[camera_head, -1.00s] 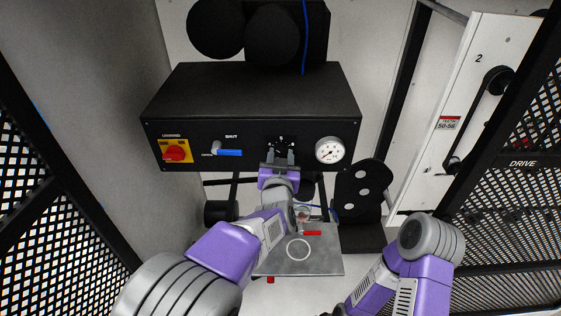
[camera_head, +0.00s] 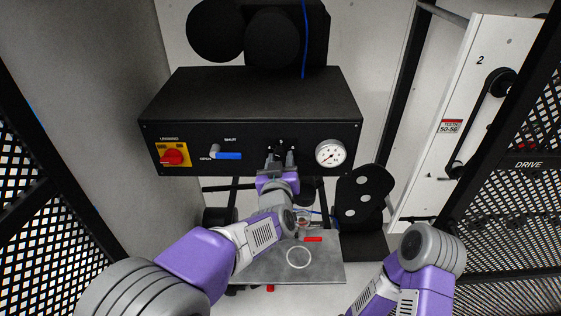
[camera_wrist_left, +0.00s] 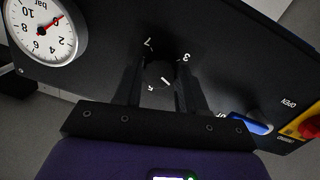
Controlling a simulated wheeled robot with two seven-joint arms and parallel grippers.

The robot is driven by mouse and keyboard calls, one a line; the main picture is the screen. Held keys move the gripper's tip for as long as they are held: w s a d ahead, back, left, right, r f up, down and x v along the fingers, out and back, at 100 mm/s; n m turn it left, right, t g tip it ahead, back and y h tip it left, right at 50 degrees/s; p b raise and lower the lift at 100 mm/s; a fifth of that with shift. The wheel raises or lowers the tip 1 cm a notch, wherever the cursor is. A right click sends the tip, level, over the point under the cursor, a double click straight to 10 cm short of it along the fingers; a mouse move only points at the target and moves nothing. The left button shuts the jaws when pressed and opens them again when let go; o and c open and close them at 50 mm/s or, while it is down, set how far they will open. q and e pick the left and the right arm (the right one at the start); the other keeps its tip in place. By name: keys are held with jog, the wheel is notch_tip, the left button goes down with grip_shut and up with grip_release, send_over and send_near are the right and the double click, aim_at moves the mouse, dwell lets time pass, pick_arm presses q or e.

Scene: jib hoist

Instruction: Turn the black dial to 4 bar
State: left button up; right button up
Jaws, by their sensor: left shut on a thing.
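The black dial (camera_wrist_left: 160,80) is on the front of the black control box, partly hidden by my fingers. White numbers, among them a 7 and a 3, show around it in the left wrist view. My left gripper (camera_head: 280,160) is shut on the dial, one finger on each side; the fingers also show in the left wrist view (camera_wrist_left: 160,95). The pressure gauge (camera_head: 330,153) sits to the right of the dial. In the left wrist view the gauge (camera_wrist_left: 42,30) has a red needle close to the 0. My right arm is at the lower right; its gripper is out of view.
A red rotary switch (camera_head: 173,155) on a yellow plate and a blue lever (camera_head: 228,155) are left of the dial. A grey plate (camera_head: 265,268) with a white ring lies below the box. Mesh panels (camera_head: 520,190) stand at both sides.

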pick_arm(q)
jog(key=o, duration=1.1)
jog(key=shift+c, duration=0.2)
jog(key=s+p, duration=0.1)
jog(key=s, duration=0.6)
jog(key=shift+s+a+r+p, duration=0.25)
jog(key=shift+r+p, duration=0.05)
